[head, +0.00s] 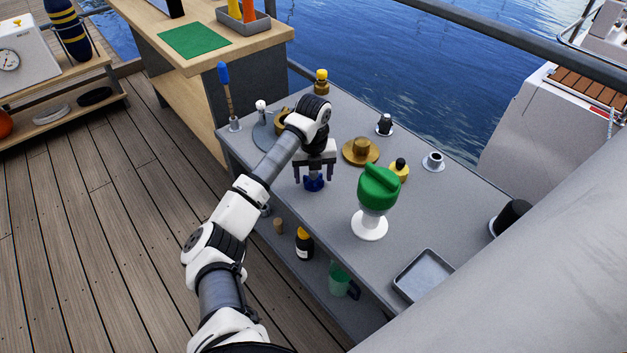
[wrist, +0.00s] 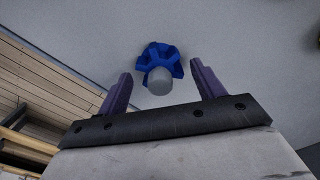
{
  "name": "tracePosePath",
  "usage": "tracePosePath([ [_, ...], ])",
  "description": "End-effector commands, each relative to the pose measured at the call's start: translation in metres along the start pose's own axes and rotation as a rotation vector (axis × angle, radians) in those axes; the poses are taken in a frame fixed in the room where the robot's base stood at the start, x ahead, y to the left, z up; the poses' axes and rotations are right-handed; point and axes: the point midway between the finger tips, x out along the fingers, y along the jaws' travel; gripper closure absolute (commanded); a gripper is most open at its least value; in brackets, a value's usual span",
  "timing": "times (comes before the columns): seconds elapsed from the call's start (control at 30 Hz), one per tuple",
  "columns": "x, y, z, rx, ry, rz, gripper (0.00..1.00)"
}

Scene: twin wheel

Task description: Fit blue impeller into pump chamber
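The blue impeller (head: 314,186) sits on the grey bench top below my gripper (head: 314,175). In the wrist view the impeller (wrist: 158,53) shows blue vanes and a round grey hub or shaft end. My gripper (wrist: 161,78) is open, with one finger on each side of the impeller's line. I cannot tell whether the fingertips reach down to its level. No part is clearly recognisable as the pump chamber. A brass round piece with a raised hub (head: 360,151) lies to the right, and a brass ring-like part (head: 281,121) on a grey disc is partly hidden by my arm.
A green-topped piece on a white base (head: 369,227) stands right of my gripper. An empty grey tray (head: 425,276) lies at the near right. Bench around the impeller is clear.

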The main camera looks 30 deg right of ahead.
Motion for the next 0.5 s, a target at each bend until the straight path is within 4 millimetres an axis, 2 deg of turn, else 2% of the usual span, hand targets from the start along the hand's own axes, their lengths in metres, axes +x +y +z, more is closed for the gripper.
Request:
tracePosePath([
  [0.03, -0.0001, 0.0000, 0.0000, 0.000, 0.000, 0.000, 0.39],
  [0.27, -0.0001, 0.0000, 0.0000, 0.000, 0.000, 0.000, 0.69],
  [0.5, -0.0084, 0.0002, 0.0002, 0.000, -0.001, 0.000, 0.69],
])
